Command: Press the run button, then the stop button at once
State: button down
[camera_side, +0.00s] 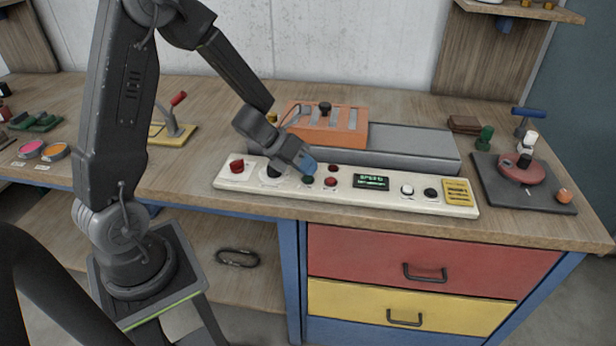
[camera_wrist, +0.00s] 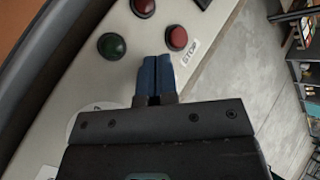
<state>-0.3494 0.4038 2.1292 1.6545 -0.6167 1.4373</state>
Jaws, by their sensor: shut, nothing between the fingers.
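The white control panel (camera_side: 340,195) lies along the front of the bench. In the wrist view a green button (camera_wrist: 112,46), likely the run button, is left of my fingertips. The red stop button (camera_wrist: 177,37), beside a "STOP" label, is just ahead and right of them. In the side view the green button (camera_side: 307,181) is just below my fingers and the red stop button (camera_side: 330,182) is to its right. My gripper (camera_wrist: 157,60) is shut and empty, its blue fingertips together. In the side view my gripper (camera_side: 309,168) points down at the panel. Contact cannot be told.
Another red button (camera_side: 332,168) sits behind the stop button. A large red button (camera_side: 237,166) is at the panel's left end. A display (camera_side: 371,182) and two knobs are to the right. An orange-topped machine (camera_side: 325,125) stands behind the panel.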

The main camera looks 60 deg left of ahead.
aim_at(330, 178)
jog(key=shift+s+f, duration=0.15)
jog(key=shift+f, duration=0.45)
dwell(0.7)
jog(key=shift+r, duration=0.95)
jog(key=shift+w+d, duration=2)
jog(key=shift+w, duration=0.05)
jog(key=shift+f, duration=0.6)
jog(key=shift+r, duration=0.85)
